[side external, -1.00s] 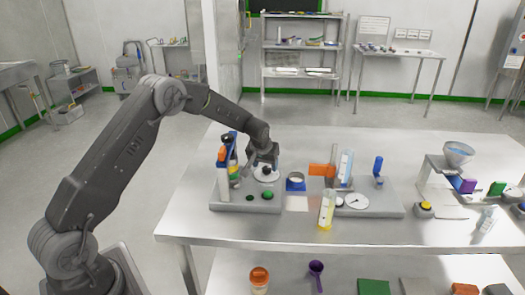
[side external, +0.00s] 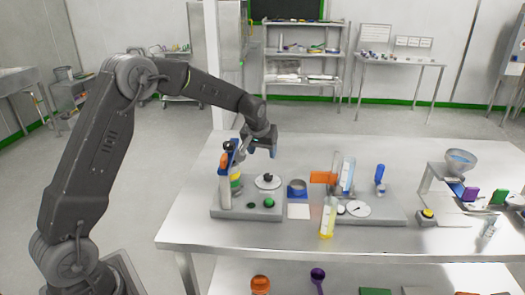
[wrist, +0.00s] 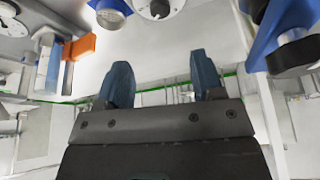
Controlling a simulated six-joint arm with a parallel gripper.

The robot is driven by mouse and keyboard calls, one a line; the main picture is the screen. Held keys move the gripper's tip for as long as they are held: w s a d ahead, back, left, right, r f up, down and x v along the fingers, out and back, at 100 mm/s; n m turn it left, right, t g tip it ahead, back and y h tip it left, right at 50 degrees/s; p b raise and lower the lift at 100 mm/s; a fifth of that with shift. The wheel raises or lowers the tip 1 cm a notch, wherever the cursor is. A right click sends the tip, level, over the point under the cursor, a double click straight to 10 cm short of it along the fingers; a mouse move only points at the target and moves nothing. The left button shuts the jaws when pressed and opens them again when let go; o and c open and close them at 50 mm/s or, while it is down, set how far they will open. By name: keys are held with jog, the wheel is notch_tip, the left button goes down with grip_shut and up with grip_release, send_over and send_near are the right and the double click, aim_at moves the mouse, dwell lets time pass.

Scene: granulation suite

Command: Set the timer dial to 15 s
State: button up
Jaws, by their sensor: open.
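The dial, a white disc with a black knob (side external: 268,179), sits at the back of the left grey base (side external: 232,213). Its face is too small to read, so I cannot tell the setting. In the wrist view the white dial with its black knob (wrist: 159,9) is partly cut off by the top edge. My gripper (side external: 273,151) is above the dial, apart from it, with nothing held. In the wrist view its two blue fingers stand well apart, with empty space between the fingertips (wrist: 160,72).
A blue-and-orange post (side external: 225,178) with a striped vial stands left of the dial. A green button (side external: 269,202) is in front. A blue-rimmed cup (side external: 297,189) is to the right. A white-faced gauge (side external: 357,209) and a yellow cylinder (side external: 327,218) stand further right.

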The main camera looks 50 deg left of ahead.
jog(key=g+h, duration=0.1)
jog(key=g, duration=0.1)
send_over(268, 175)
jog(key=shift+g+h, duration=0.6)
jog(key=shift+g, duration=0.3)
notch_tip(268, 175, down, 13)
jog(key=shift+d, duration=0.1)
jog(key=shift+c, duration=0.4)
jog(key=c, duration=0.8)
jog(key=shift+r+m, duration=0.1)
jog(key=shift+m, duration=2.2)
jog(key=shift+c, duration=0.2)
jog(key=o, duration=0.9)
